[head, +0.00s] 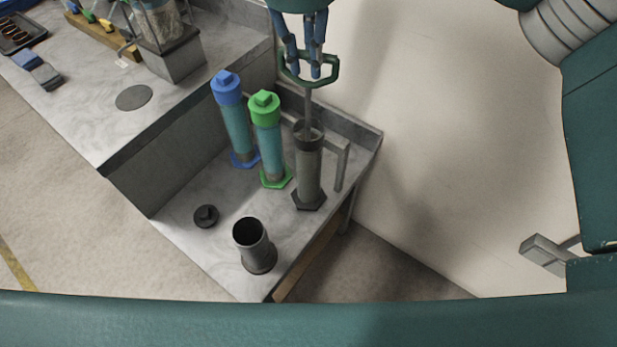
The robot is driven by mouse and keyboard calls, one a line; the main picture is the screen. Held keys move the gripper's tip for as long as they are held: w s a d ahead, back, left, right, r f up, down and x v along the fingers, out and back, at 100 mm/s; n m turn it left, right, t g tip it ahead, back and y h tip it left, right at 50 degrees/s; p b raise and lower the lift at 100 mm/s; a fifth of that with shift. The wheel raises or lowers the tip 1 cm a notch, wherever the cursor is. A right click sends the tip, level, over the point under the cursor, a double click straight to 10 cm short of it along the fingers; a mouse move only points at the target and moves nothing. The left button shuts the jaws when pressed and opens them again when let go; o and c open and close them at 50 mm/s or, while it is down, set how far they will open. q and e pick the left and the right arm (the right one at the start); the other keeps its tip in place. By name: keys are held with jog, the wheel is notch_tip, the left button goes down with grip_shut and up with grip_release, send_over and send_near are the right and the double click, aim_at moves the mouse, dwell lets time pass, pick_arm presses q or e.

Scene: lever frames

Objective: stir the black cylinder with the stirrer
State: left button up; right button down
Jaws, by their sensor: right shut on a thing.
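The black cylinder (309,178) stands upright on the low bench, with a dark collar, a grey body and a dark hexagonal base. The stirrer has a green loop handle (333,72) and a thin grey rod that runs down to the cylinder's open mouth. The rod's lower end is hidden there, and I cannot tell how deep it reaches. My right gripper (306,68), with blue fingers, is shut on the stirrer's handle above the cylinder. My left gripper is not in view.
Green-capped (267,140) and blue-capped (234,118) cylinders stand close left of the black one. A grey bracket (342,165) is close on its right. A black cap (206,216) and an open dark cup (257,250) stand in front. A higher counter (110,130) rises at left.

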notch_tip(320, 180, up, 6)
jog(key=p, duration=0.4)
jog(key=shift+r, duration=0.2)
notch_tip(320, 180, up, 7)
jog(key=p, duration=0.5)
jog(key=shift+r+p, duration=0.2)
jog(key=shift+p, duration=0.1)
jog(key=shift+r+p, duration=0.45)
jog(key=shift+r, duration=0.15)
dwell(0.9)
